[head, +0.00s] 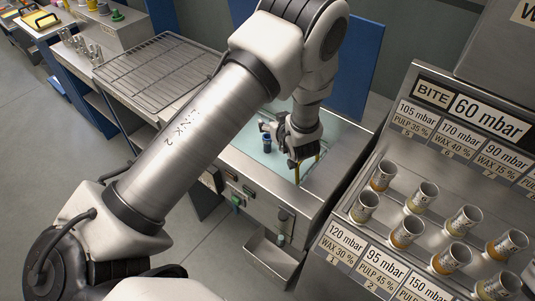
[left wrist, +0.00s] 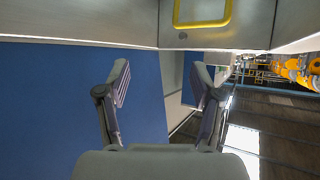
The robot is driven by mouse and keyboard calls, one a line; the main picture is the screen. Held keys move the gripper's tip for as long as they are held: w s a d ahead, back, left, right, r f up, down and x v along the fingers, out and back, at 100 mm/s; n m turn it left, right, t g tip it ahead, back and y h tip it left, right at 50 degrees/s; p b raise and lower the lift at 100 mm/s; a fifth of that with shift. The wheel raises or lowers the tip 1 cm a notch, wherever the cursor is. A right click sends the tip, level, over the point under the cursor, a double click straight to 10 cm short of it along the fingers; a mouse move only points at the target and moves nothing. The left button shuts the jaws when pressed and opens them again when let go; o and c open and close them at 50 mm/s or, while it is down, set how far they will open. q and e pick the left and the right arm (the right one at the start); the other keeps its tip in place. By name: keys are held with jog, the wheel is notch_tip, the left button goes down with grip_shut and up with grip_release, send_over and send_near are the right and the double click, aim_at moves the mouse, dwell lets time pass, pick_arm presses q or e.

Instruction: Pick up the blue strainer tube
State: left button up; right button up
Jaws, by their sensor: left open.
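The blue strainer tube (head: 267,142) is a small dark blue upright piece on the pale work surface (head: 248,131) in the head view. My left gripper (head: 283,143) is just to the right of it, with a finger close by. I cannot tell whether they touch. In the left wrist view the two fingers of my left gripper (left wrist: 162,88) are spread apart with nothing between them. The tube cannot be made out in that view. My right gripper is not in view.
A slanted rack of labelled metal cups (head: 407,231) stands at the right. A wire rack (head: 157,65) lies on the counter at the left. A yellow handle (left wrist: 202,24) is near the left gripper. A metal bin (head: 269,262) hangs at the front.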

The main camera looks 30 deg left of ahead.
pick_arm(q)
notch_tip(320, 180, down, 2)
jog(key=f, duration=0.1)
send_near(268, 138)
jog(key=w+a, duration=0.2)
jog(key=shift+w+a+f+p, duration=0.2)
jog(key=shift+a+f, duration=0.1)
jog(key=shift+f, duration=0.3)
jog(key=shift+w+a+f+p, duration=0.15)
jog(key=shift+a+f, duration=0.15)
jog(key=shift+f, duration=0.3)
jog(key=x, duration=0.6)
jog(key=shift+w+a+f+p, duration=0.1)
jog(key=shift+a+p, duration=0.05)
jog(key=shift+p, duration=0.25)
jog(key=shift+c, duration=1)
grip_shut()
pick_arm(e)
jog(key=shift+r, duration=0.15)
